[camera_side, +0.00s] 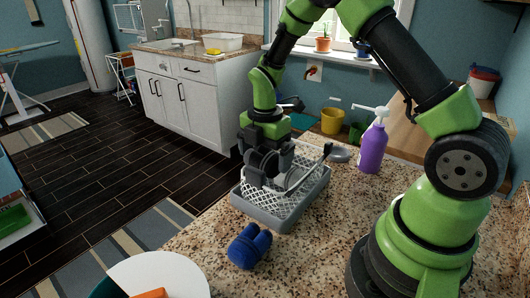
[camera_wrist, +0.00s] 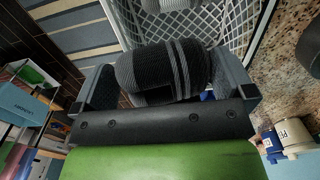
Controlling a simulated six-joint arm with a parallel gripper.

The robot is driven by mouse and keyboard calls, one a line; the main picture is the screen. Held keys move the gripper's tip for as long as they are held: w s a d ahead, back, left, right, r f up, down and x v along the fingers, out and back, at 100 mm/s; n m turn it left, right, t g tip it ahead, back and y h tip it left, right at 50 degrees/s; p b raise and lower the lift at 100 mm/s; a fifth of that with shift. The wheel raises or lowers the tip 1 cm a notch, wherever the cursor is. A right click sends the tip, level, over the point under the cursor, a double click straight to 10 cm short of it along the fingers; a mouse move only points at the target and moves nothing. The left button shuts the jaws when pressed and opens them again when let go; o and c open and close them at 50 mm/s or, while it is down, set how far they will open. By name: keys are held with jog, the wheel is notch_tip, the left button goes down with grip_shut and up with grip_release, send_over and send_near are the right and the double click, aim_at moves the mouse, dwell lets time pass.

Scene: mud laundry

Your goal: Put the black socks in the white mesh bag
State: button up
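The black socks (camera_wrist: 160,72), a rolled pair with grey stripes, sit between the fingers of my gripper (camera_wrist: 168,85); both fingers appear to touch them. In the side view the black socks (camera_side: 264,162) and my gripper (camera_side: 262,172) are over the left part of the white mesh bag (camera_side: 287,207). The bag lies open inside a grey tray (camera_side: 262,216). The wrist view shows the bag's mesh (camera_wrist: 228,14) close beyond the socks. I cannot tell whether the socks touch the bag.
Another grey item (camera_wrist: 178,5) lies in the bag. Blue rolled socks (camera_side: 249,246) lie on the granite counter in front of the tray. A purple pump bottle (camera_side: 372,148) stands behind right, near a grey dish (camera_side: 341,155). A white round lid (camera_side: 160,278) is at the front left.

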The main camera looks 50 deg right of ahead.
aim_at(265, 149)
notch_tip(265, 149, up, 13)
jog(key=s+a+r+m+t+y, duration=0.1)
jog(key=s+a+r+m+t, duration=0.2)
jog(key=s+m, duration=0.6)
jog(key=s+a+r+m+t+y, duration=0.1)
jog(key=s+a+r+m+t, duration=0.3)
jog(key=s+m, duration=0.5)
jog(key=a+r+m, duration=0.1)
jog(key=m, duration=0.3)
jog(key=shift+a+r, duration=0.15)
jog(key=shift+r, duration=0.25)
